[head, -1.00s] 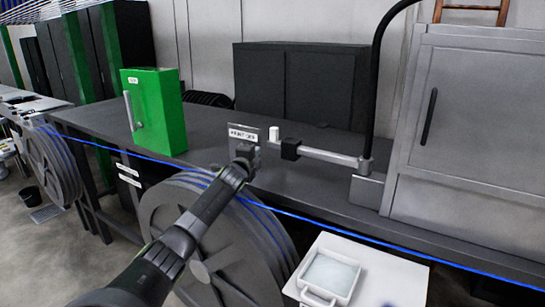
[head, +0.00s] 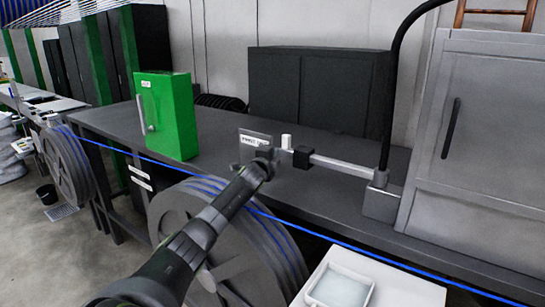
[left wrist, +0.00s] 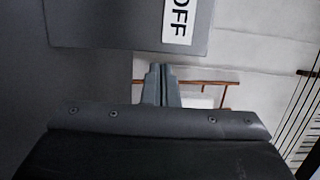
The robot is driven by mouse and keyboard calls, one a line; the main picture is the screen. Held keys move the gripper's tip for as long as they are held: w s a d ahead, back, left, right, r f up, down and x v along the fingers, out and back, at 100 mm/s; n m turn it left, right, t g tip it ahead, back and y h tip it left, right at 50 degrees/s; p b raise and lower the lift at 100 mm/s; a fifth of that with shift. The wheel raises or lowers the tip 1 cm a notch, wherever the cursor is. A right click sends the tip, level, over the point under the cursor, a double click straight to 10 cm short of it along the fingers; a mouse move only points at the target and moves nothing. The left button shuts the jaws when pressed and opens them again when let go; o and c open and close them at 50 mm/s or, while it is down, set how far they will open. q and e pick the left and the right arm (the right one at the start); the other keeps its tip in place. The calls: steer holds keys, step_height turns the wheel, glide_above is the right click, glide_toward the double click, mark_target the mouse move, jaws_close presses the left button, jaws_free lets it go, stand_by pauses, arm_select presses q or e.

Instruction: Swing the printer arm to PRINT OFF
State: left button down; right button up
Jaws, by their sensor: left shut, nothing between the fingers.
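The printer arm (head: 338,164) is a silver bar running left from a grey base (head: 381,202) on the bench. It carries a black block (head: 302,157) and a white tip (head: 287,141) near its left end. A grey plate with a PRINT OFF label (head: 254,140) stands just left of that end. My left gripper (head: 266,154) is in front of the plate's lower right edge, close to the bar's left end; I cannot tell whether they touch. In the left wrist view its fingers (left wrist: 161,84) are together and empty, below the OFF plate (left wrist: 100,22). My right gripper is out of view.
A green box (head: 170,115) stands on the dark bench (head: 215,160) at left, a grey cabinet (head: 480,130) at right. A blue cable (head: 330,238) runs along the front past large reels (head: 225,240). A white tray (head: 345,280) is at the lower right.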

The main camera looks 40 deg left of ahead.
arm_select(q)
steer(key=shift+s, duration=0.1)
steer(key=shift+b+v, duration=3.05)
steer(key=shift+v, duration=5.6)
